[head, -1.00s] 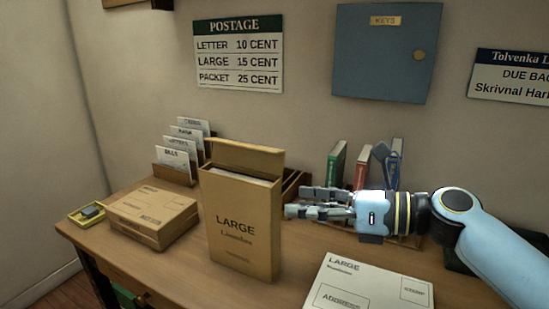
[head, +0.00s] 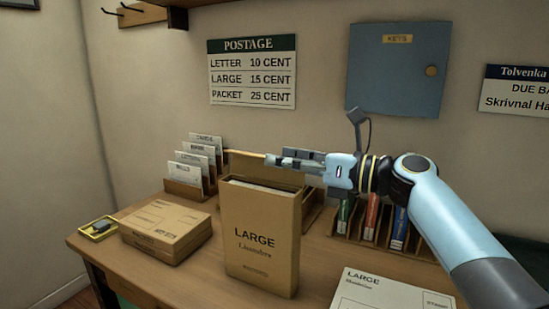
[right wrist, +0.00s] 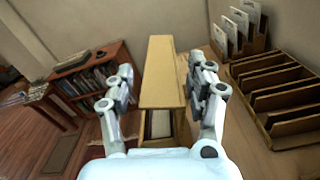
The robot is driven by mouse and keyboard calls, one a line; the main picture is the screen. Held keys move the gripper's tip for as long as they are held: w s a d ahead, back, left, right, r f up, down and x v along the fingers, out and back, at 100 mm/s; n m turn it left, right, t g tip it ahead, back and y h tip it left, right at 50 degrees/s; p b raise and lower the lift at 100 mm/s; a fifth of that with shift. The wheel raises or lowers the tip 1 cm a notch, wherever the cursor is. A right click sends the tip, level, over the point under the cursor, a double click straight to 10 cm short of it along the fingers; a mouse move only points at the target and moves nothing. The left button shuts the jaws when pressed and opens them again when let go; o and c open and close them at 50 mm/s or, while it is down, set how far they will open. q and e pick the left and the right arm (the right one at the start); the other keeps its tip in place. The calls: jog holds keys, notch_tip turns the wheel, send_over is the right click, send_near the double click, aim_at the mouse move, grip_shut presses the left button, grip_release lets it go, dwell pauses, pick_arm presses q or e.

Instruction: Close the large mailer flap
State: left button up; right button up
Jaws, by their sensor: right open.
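The large mailer (head: 260,240) is a tan upright box marked LARGE, standing on the desk. Its top is open, with pale contents showing inside. Its flap (head: 250,166) stands up at the back edge of the opening. My right gripper (head: 280,160) is open at the height of the flap's top edge and covers part of the flap. In the right wrist view the flap (right wrist: 160,75) lies between the spread fingers of the gripper (right wrist: 160,68). I cannot tell whether a finger touches it. My left gripper is not in view.
A flat parcel (head: 165,228) and a small yellow tray (head: 98,228) lie left of the mailer. A letter rack (head: 188,180) stands behind. A white LARGE envelope (head: 385,290) lies at right, before upright books (head: 372,218). Empty slots (right wrist: 275,95) show in the right wrist view.

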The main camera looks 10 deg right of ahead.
aim_at(262, 168)
jog(key=shift+x, duration=1.25)
jog(key=c, duration=1.1)
